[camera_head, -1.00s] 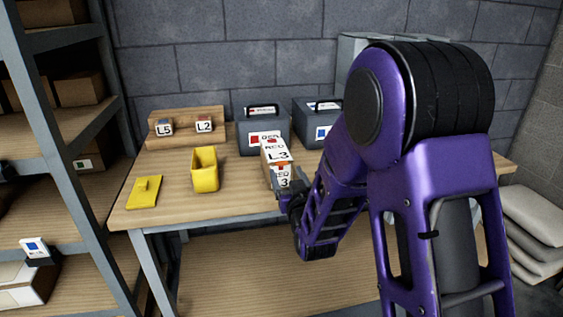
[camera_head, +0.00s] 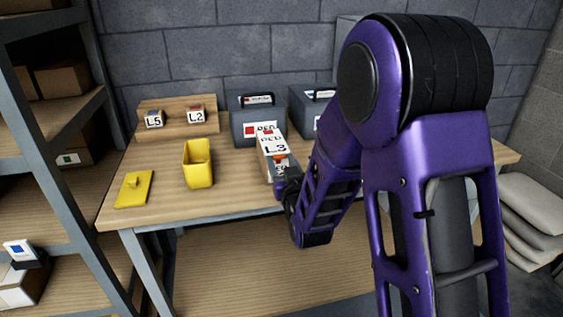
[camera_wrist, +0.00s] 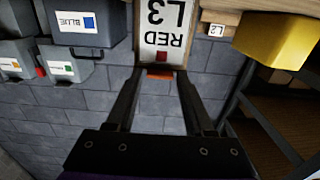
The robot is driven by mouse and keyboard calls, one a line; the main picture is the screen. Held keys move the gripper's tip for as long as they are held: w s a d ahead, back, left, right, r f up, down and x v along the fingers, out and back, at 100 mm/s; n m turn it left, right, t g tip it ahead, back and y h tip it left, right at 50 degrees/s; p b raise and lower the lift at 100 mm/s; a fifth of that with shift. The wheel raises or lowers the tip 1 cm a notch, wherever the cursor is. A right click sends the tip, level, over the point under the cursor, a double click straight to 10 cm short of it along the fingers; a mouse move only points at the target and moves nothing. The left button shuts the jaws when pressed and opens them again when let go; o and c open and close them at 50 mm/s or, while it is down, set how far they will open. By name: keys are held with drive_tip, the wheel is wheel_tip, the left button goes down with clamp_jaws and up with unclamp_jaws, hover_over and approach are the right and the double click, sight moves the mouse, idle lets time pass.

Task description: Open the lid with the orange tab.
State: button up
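In the wrist view the label (camera_wrist: 165,28) is upside down, and the orange tab (camera_wrist: 160,73) shows between the tips of my gripper (camera_wrist: 160,76). The fingers stand apart on either side of it, with gaps visible, so my gripper looks open. Whether a finger touches the tab is unclear. The lid looks closed.
A yellow bin (camera_head: 198,166) and its loose yellow lid (camera_head: 134,188) lie to the left on the table (camera_head: 160,205). Grey cases (camera_head: 246,128) stand behind. A wooden stand (camera_head: 178,133) holds small L5 and L2 blocks. A shelf rack (camera_head: 62,110) is at left.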

clamp_jaws()
idle(1.1)
